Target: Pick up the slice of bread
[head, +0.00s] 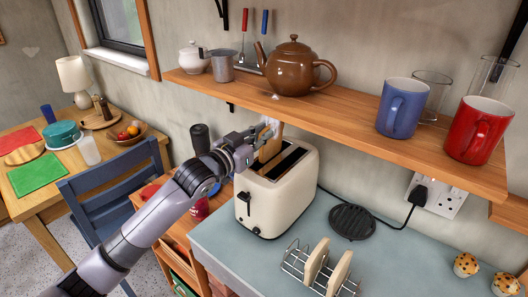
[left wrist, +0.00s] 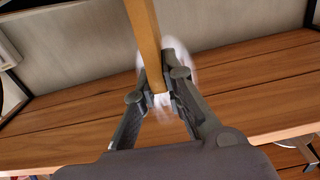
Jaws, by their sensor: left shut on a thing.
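A brown-crusted slice of bread (head: 271,149) is held upright above the cream toaster (head: 270,203), close to its slots. Whether its lower edge is clear of the slot I cannot tell. My left gripper (head: 262,137) comes in from the left and is shut on the slice near its upper part. In the left wrist view the slice (left wrist: 145,45) shows edge-on as a narrow brown strip between the fingertips (left wrist: 160,95). My right gripper is not in view.
A wooden shelf (head: 345,110) with a brown teapot (head: 293,70), a blue mug (head: 403,107) and a red mug (head: 479,130) overhangs the toaster. A wire rack (head: 293,265) with bread slices (head: 316,259) and a dark round trivet (head: 353,221) are on the counter (head: 408,253).

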